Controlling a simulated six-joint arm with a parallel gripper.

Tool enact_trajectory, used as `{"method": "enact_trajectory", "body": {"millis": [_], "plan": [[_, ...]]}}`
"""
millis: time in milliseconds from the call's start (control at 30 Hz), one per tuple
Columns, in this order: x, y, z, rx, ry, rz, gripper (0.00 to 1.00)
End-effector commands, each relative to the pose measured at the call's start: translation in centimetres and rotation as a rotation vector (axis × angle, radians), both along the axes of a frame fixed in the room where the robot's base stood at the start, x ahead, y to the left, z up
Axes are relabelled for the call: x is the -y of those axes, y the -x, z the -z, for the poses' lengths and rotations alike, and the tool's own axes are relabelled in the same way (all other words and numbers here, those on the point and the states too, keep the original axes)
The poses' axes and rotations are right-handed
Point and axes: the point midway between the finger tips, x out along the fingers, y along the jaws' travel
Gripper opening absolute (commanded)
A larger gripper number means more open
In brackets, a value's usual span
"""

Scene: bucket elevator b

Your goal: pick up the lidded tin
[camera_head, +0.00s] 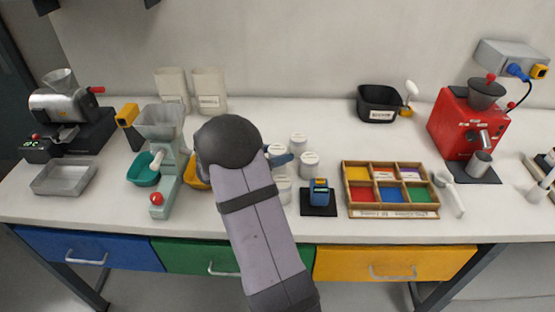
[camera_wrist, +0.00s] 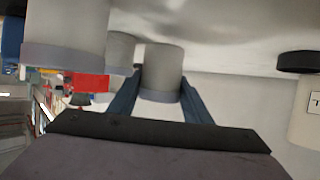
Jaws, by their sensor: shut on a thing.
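The lidded tin (camera_wrist: 162,70) is a pale grey cylinder with a darker band at one end. In the wrist view it sits between the two blue fingers of my gripper (camera_wrist: 160,82), which is shut on it. In the head view my arm and fingers cover much of this area. A white-topped tin (camera_head: 277,149) shows just behind the blue finger (camera_head: 282,159) and appears to be the held one. Whether the tin is clear of the table cannot be told.
Other white tins stand close by: one behind (camera_head: 298,143), one to the right (camera_head: 309,163) and one in front (camera_head: 282,189). A blue device on a black pad (camera_head: 319,193) and a wooden compartment tray (camera_head: 347,208) lie to the right. A green-grey hopper machine (camera_head: 163,150) stands left.

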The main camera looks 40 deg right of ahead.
Motion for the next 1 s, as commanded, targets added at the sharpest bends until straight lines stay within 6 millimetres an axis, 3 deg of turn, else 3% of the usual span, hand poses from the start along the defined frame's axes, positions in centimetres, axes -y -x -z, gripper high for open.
{"method": "enact_trajectory", "body": {"millis": [200,400,767,1000], "plan": [[0.0,-0.1,-4.0,0.006,0.003,0.000,0.19],[0.0,0.0,-6.5,0.004,0.002,0.001,0.19],[0.1,0.1,-7.6,0.000,0.001,0.002,0.19],[2.7,2.3,-8.1,0.001,0.001,0.066,0.19]]}}
